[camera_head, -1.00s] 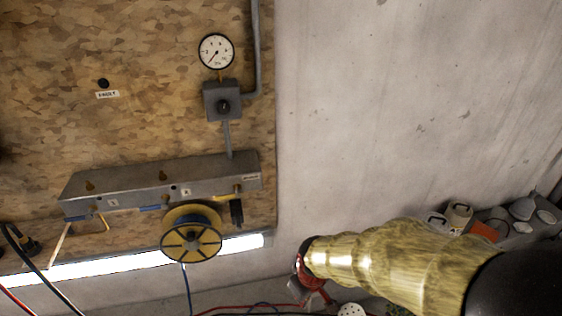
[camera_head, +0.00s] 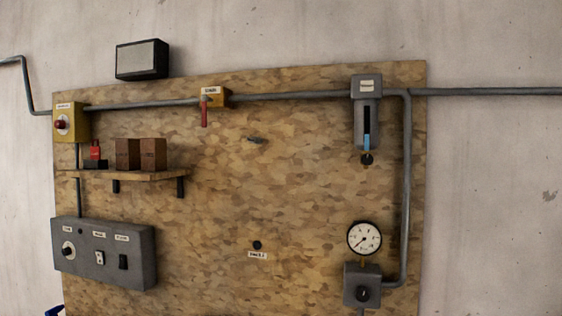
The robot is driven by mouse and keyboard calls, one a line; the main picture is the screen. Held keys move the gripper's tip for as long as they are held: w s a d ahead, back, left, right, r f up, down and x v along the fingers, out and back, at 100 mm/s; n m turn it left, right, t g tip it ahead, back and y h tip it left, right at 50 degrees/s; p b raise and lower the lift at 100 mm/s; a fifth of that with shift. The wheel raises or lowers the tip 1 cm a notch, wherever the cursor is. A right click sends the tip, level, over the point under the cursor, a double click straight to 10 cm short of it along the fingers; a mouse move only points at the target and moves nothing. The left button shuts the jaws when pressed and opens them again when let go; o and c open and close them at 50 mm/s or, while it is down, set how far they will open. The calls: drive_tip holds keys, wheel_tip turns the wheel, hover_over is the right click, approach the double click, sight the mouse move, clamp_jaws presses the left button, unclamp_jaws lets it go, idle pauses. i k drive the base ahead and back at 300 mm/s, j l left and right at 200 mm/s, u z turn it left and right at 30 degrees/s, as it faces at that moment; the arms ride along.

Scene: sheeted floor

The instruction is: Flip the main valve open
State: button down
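A valve with a red lever (camera_head: 204,112) sits on the grey pipe at the top of the wooden board. The lever hangs straight down, across the line of the pipe. A small orange-brown block (camera_head: 216,98) with a pale label is at the valve; I cannot read the label clearly. It looks like the main valve, but I cannot confirm this. My gripper and arm are not in view, so nothing of mine shows near the lever.
The wooden board (camera_head: 300,200) carries a yellow box with a red button (camera_head: 70,122), a shelf (camera_head: 135,175) with brown blocks, a grey switch panel (camera_head: 104,254), a slider unit with a blue handle (camera_head: 367,112) and a gauge (camera_head: 364,239). Space around the lever looks clear.

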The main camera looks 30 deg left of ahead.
sight(205, 97)
drive_tip(key=u, duration=1.7)
